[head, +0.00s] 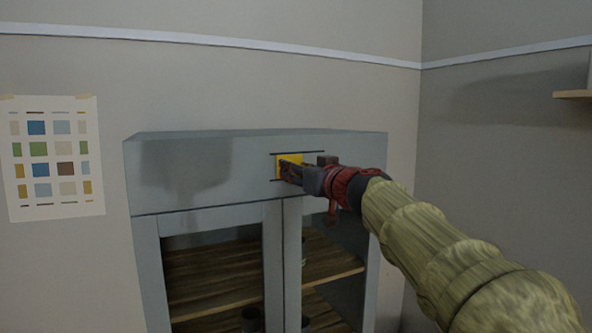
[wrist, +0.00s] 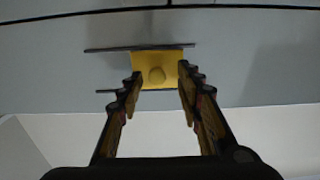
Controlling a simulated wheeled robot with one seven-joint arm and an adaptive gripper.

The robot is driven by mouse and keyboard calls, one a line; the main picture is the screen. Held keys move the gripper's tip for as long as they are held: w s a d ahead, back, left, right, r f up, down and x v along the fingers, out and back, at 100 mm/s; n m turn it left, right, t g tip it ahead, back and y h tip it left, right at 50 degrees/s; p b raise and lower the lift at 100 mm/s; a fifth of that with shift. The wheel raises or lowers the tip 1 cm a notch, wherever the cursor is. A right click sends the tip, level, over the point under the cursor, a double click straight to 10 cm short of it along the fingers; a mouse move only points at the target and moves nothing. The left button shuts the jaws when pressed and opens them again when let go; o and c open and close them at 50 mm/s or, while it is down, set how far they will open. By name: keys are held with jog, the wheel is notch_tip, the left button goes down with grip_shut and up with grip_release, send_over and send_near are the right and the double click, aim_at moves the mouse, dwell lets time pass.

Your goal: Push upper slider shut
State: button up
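The upper slider is a yellow plate (head: 290,160) on the cabinet's top panel, between two thin dark rails. In the head view it sits toward the left end of the rails, partly hidden by my gripper (head: 291,174). In the wrist view the yellow plate (wrist: 142,61) shows a round yellow knob (wrist: 157,75). My gripper (wrist: 160,88) is open in front of the plate, with one finger on each side of the knob. A gap shows between the knob and each finger. I cannot tell whether the fingertips touch the plate.
The grey cabinet (head: 200,177) stands against the wall and has doors with wooden shelves (head: 215,275) behind them. A dark cup (head: 250,319) stands low inside. A colour chart (head: 52,160) hangs at left. A wall shelf (head: 573,94) juts out at far right.

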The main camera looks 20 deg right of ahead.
jog(key=s, duration=1.1)
jog(key=shift+s+d, duration=0.15)
jog(key=shift+s, duration=0.2)
jog(key=s+a+f+g+b, duration=0.4)
jog(key=s+f, duration=0.4)
jog(key=f, duration=1.1)
jog(key=s+a+f+g+b, duration=0.4)
jog(key=s+f+b, duration=0.3)
jog(key=f, duration=1.3)
jog(key=s+a+f+g+b, duration=0.4)
jog(key=s+f, duration=0.6)
jog(key=f, duration=0.9)
jog(key=shift+s+a+f+h+b, duration=0.3)
jog(key=shift+a+f+b, duration=0.15)
jog(key=shift+b, duration=0.8)
